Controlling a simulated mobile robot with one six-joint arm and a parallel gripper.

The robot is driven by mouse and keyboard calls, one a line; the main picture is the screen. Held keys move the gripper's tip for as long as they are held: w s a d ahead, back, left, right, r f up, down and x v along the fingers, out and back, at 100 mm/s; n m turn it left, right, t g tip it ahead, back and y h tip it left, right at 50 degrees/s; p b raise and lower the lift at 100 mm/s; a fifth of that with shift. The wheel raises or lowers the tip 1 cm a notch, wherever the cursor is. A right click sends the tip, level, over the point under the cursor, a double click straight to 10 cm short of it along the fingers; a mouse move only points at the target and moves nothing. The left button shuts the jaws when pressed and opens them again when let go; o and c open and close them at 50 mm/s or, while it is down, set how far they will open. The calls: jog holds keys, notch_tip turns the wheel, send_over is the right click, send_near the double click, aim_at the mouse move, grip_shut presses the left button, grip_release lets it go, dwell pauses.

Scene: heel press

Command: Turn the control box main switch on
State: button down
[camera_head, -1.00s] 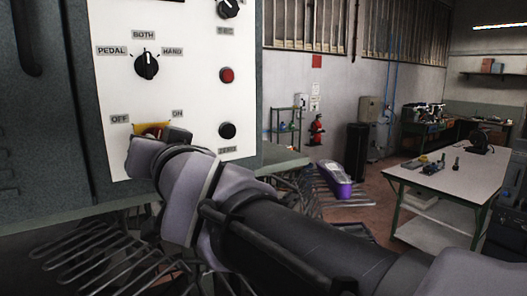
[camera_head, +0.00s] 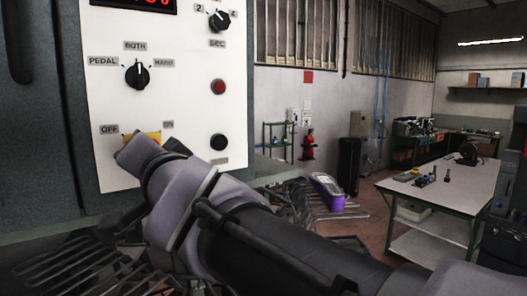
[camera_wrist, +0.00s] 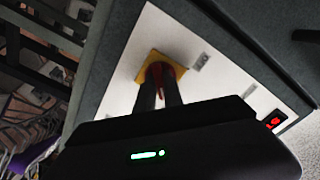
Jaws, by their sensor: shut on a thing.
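The control box's white panel (camera_head: 200,110) fills the left of the head view. Its main switch has a yellow plate (camera_head: 155,136) between the OFF label (camera_head: 109,129) and the ON label (camera_head: 168,125); my wrist hides its knob there. In the wrist view the yellow plate (camera_wrist: 149,62) bears a red knob (camera_wrist: 168,72). My gripper (camera_wrist: 161,78) is shut on this knob, one dark finger on each side. Which way the knob points is hard to tell. A display on the panel shows lit red digits (camera_head: 150,3).
The panel also carries a PEDAL/BOTH/HAND selector (camera_head: 137,74), a red button (camera_head: 218,87), a black button (camera_head: 219,142) and an upper dial (camera_head: 219,20). A worktable (camera_head: 440,187) stands at the right. A purple object (camera_head: 327,190) is behind my arm.

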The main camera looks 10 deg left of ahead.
jog(key=c, duration=1.5)
grip_release()
jog(key=shift+o, duration=0.2)
jog(key=p+v, duration=0.5)
jog(key=v, duration=1.2)
jog(key=shift+p, duration=0.35)
jog(key=shift+s+d, duration=0.1)
jog(key=shift+d, duration=0.05)
